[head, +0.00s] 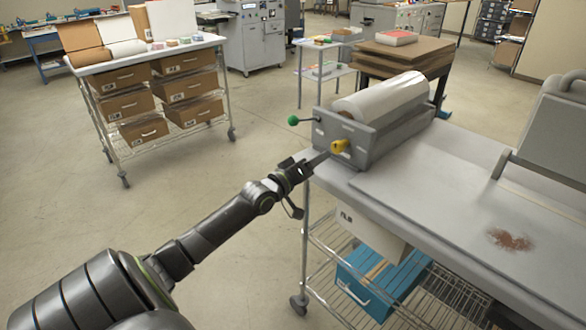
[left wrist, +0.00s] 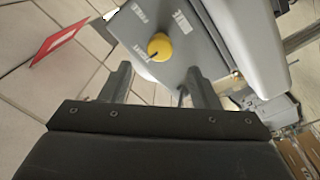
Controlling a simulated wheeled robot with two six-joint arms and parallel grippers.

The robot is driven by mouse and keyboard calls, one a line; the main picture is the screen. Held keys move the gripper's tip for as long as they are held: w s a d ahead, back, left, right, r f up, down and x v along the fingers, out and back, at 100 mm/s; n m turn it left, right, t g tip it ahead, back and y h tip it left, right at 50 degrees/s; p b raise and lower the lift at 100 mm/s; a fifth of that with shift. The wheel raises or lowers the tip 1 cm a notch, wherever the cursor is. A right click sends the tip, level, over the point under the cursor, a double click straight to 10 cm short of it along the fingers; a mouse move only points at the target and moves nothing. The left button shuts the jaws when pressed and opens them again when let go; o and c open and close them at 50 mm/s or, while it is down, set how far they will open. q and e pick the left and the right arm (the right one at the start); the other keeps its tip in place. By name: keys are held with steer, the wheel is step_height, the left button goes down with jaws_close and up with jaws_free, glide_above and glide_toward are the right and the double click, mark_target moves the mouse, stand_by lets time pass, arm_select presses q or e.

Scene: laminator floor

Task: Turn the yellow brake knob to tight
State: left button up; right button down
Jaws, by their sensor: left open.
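The yellow brake knob (head: 340,146) sits on the near end face of the grey film roll holder (head: 378,135), which carries a large clear-white roll (head: 385,97). In the left wrist view the knob (left wrist: 159,47) is round with a dark pointer line, and pale labels are on the grey plate (left wrist: 185,70) around it. My left gripper (head: 322,160) is just left of the knob in the head view. In the left wrist view its two fingers (left wrist: 158,88) are spread wide, with the knob ahead of them and nothing between them. My right gripper does not show.
A green ball-ended lever (head: 293,120) sticks out left of the holder. The grey table (head: 440,185) has a reddish-brown spill (head: 510,240). A cart with cardboard boxes (head: 122,78) stands back left; floor between is clear.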

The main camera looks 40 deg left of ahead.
arm_select(q)
steer(key=s+p, duration=0.3)
steer(key=s, duration=0.5)
steer(key=shift+a+f+p, duration=0.25)
steer(key=shift+a+p, duration=0.05)
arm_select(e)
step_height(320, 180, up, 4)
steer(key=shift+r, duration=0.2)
